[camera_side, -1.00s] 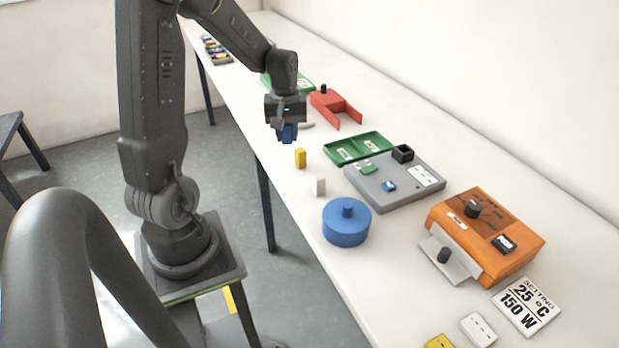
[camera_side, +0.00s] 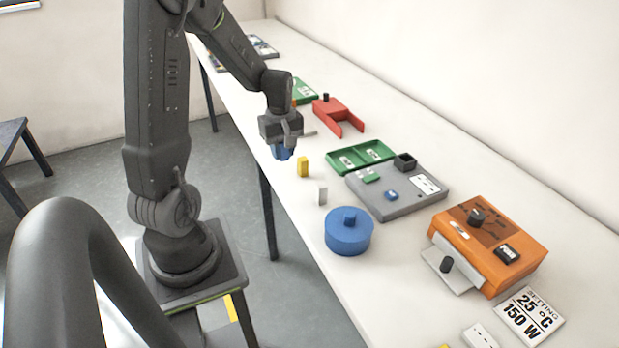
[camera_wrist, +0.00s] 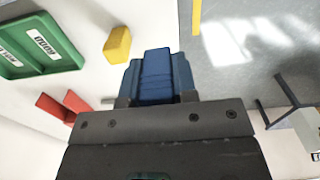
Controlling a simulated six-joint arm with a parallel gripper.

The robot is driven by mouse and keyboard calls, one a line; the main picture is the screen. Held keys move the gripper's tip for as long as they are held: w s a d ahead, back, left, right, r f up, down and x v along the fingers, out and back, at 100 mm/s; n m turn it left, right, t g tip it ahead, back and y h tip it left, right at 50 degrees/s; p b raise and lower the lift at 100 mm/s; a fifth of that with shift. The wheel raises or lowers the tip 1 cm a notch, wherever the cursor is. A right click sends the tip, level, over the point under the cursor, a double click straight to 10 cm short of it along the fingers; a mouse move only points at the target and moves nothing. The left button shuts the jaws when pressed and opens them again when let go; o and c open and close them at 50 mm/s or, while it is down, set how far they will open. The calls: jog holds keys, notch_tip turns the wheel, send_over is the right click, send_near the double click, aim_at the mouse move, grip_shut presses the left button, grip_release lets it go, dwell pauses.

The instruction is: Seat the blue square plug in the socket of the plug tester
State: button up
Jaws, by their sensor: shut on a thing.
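A blue plug (camera_wrist: 155,75) is held between the jaws of my gripper (camera_wrist: 152,100) in the wrist view, with its narrower end pointing away from the wrist. In the side view my gripper (camera_side: 284,143) is over the near edge of the table, and the blue plug (camera_side: 282,154) shows below it. A flat grey device (camera_side: 400,204), which looks like the plug tester, lies further right, apart from the gripper. It carries a green piece (camera_side: 371,175), a small blue piece (camera_side: 391,195), a white label and an open black box (camera_side: 405,161). I cannot tell which of these is the socket.
A yellow block (camera_side: 303,167) and a white block (camera_side: 321,195) stand between gripper and grey device. A green tray (camera_side: 361,157), a red forked piece (camera_side: 338,117), a blue round lidded pot (camera_side: 348,236) and an orange box (camera_side: 492,245) are also on the table.

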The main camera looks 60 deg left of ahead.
send_over(310, 185)
notch_tip(310, 185, down, 4)
jog(key=shift+a, duration=0.15)
jog(key=shift+f, duration=1.8)
jog(key=shift+f, duration=0.2)
jog(key=o, duration=1)
jog(key=shift+c, duration=0.2)
jog(key=shift+r, duration=0.1)
